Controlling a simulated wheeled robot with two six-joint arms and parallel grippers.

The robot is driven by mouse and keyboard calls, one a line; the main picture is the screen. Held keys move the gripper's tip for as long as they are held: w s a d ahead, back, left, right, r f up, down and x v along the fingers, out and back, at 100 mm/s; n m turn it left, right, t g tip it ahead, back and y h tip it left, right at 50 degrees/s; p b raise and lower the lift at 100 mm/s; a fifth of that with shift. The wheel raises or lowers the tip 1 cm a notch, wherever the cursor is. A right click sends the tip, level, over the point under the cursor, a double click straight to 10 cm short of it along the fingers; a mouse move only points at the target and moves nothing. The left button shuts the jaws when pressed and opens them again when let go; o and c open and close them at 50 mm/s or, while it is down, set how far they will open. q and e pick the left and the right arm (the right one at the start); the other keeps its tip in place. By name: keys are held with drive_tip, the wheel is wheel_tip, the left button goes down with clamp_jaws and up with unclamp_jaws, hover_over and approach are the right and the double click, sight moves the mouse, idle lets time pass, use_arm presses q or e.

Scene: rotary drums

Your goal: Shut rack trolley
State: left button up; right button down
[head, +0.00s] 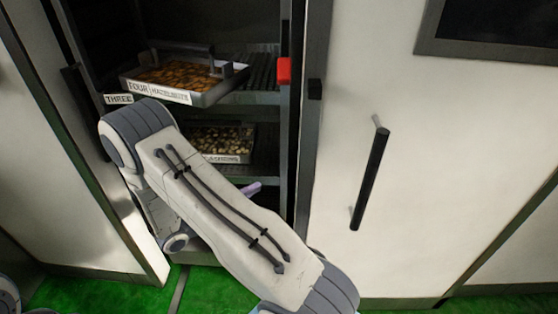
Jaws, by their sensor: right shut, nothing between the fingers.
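The rack trolley (297,130) stands open in front of me, its dark shelves showing. A tray (215,92) of brown pieces, labelled "FOUR" and "HAZELNUTS", sits on an upper shelf. A second tray (228,158) of paler pieces sits lower, partly behind my right arm. My right arm crosses the opening from the bottom right, bends at the left and folds down. My right gripper (250,188) is mostly hidden behind that arm; only a small pale purple piece, seemingly its tip, shows at the opening. It is shut and empty. My left gripper is out of view.
A white panel (420,170) with a long black handle (370,180) is right of the opening; I cannot tell whether it is the trolley's door. A red block (284,70) is on the right frame. Green floor (110,292) shows below.

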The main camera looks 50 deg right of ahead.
use_arm(q)
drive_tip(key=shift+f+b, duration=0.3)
drive_tip(key=shift+b, duration=0.1)
use_arm(e)
drive_tip(key=w+d+n, duration=0.1)
drive_tip(key=w+d, duration=0.1)
drive_tip(key=d, duration=1.1)
drive_tip(key=shift+w+d+f+t, duration=0.15)
drive_tip(key=shift+d+f+t, duration=0.05)
drive_tip(key=shift+d+t, duration=0.15)
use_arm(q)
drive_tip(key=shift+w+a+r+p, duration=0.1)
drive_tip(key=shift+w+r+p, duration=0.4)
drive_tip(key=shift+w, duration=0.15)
use_arm(e)
drive_tip(key=w+d, duration=0.2)
drive_tip(key=d, duration=0.1)
drive_tip(key=w+d, duration=0.3)
drive_tip(key=shift+w+d+r, duration=0.15)
drive_tip(key=shift+w+d, duration=0.15)
drive_tip(key=shift+w, duration=0.05)
